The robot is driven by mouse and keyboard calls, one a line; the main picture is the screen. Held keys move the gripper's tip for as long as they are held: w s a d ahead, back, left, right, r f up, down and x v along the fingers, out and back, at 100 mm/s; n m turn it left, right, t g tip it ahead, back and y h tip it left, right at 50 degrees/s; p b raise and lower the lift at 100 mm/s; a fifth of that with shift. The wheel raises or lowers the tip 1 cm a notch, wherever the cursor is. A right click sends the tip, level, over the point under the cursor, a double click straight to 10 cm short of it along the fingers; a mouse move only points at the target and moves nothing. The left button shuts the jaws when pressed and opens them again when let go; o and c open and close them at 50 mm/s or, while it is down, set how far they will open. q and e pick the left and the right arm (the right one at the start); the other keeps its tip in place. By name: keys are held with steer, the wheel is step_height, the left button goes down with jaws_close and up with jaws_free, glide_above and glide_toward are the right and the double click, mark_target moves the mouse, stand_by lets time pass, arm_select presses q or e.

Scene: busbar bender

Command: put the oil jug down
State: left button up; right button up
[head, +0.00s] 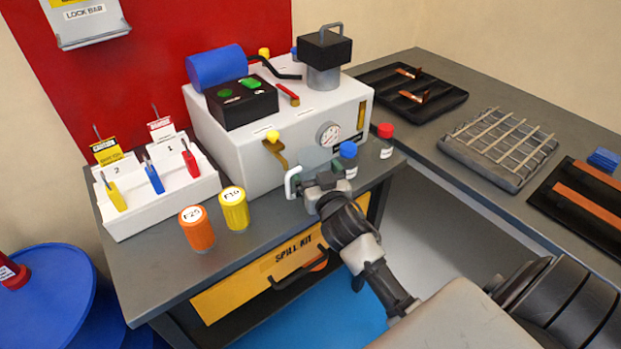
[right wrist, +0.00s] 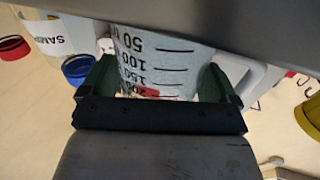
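The oil jug (head: 315,160) is a translucent measuring jug with a white handle (head: 292,182). It is at the front right of the white machine, partly hidden by my right gripper (head: 322,190). In the right wrist view the jug (right wrist: 165,62) shows printed volume marks and a small red mark. It sits between the two dark green fingers of the right gripper (right wrist: 160,88), which close against its sides. The jug's base is hidden, so I cannot tell whether it touches the bench (head: 255,245). My left gripper is not in view.
Blue-capped (head: 348,150) and red-capped (head: 386,132) sample bottles stand close right of the jug. Yellow (head: 234,212) and orange (head: 197,232) containers stand to its left. The white machine (head: 240,150) is behind. Some bare bench lies between the yellow container and the jug.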

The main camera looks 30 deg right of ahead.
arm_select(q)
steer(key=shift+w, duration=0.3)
arm_select(e)
steer(key=c, duration=0.8)
steer(key=shift+o, duration=0.2)
steer(key=shift+s+r, duration=0.1)
steer(key=shift+r, duration=0.15)
steer(key=b+v, duration=0.2)
steer(key=v, duration=1.5)
arm_select(q)
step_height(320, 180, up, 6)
steer(key=p, duration=0.7)
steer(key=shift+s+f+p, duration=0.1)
steer(key=shift+p, duration=0.25)
arm_select(e)
steer(key=w+a+r+n+y, duration=0.1)
steer(key=a+r+y, duration=0.3)
steer(key=a, duration=0.6)
steer(key=shift+r+n, duration=0.8)
steer(key=shift+r, duration=0.05)
